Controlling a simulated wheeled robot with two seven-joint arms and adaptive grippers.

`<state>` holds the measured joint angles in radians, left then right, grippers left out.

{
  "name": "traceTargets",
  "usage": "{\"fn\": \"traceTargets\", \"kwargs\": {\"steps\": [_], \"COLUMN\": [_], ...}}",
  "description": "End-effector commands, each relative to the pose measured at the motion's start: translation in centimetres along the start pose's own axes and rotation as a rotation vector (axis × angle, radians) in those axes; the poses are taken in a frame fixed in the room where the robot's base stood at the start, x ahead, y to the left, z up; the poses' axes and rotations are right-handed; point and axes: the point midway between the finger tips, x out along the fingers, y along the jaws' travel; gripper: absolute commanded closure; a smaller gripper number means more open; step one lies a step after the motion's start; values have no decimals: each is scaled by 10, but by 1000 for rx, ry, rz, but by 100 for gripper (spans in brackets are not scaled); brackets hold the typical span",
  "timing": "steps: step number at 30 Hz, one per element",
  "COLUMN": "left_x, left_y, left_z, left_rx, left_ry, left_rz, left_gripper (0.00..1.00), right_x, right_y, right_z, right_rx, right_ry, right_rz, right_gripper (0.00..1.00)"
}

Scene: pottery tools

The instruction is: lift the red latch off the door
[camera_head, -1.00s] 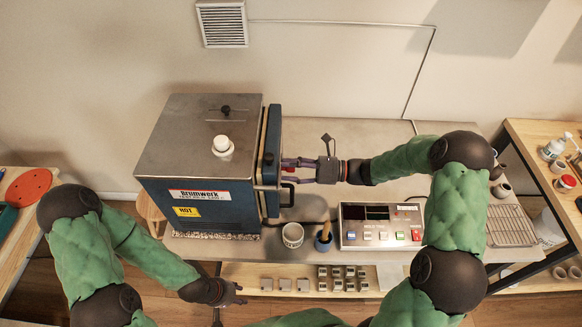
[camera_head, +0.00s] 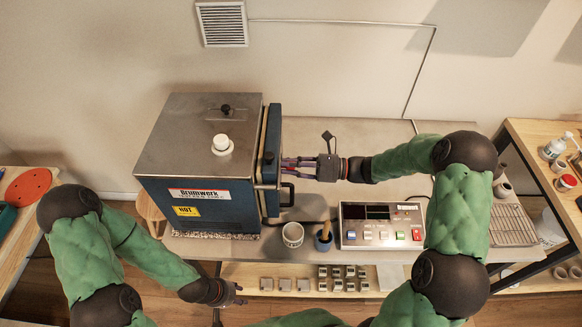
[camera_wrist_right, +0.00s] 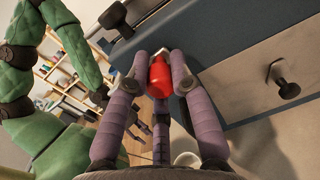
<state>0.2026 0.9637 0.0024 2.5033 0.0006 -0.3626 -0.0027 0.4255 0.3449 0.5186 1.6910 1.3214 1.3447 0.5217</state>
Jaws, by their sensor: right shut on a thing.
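The blue kiln (camera_head: 200,160) stands on the bench with its door (camera_head: 272,150) on the right side. The red latch (camera_wrist_right: 159,76) shows in the right wrist view between the fingers of my right gripper (camera_wrist_right: 158,70), which is shut on it beside the door edge. In the head view my right gripper (camera_head: 300,166) is at the door's outer face and its fingers hide the latch. I cannot tell whether the latch still touches the door. My left gripper (camera_head: 238,294) is low at the front, away from the kiln; its fingers are too small to judge.
A black door handle (camera_head: 288,194) sticks out just below my right gripper. A white cup (camera_head: 292,235), a dark blue pot with a wooden-handled tool (camera_head: 324,238) and a control box (camera_head: 380,225) stand in front. The bench behind my right arm is clear.

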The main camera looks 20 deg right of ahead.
Motion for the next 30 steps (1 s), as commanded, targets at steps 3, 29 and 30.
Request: {"fn": "traceTargets", "kwargs": {"steps": [3,29,30], "left_x": [5,66,71], "left_y": [-2,-24,-25], "left_z": [0,-2,-3], "left_rx": [0,0,0], "left_ry": [0,0,0], "left_rz": [0,0,0], "left_gripper": [60,60,60], "right_x": [0,-2,-2], "right_y": [0,35,37], "right_z": [6,47,48], "right_rx": [-91,-906,-944], "right_ry": [-5,-43,-45], "right_rz": [-2,4,4], "right_gripper": [100,100,100]}}
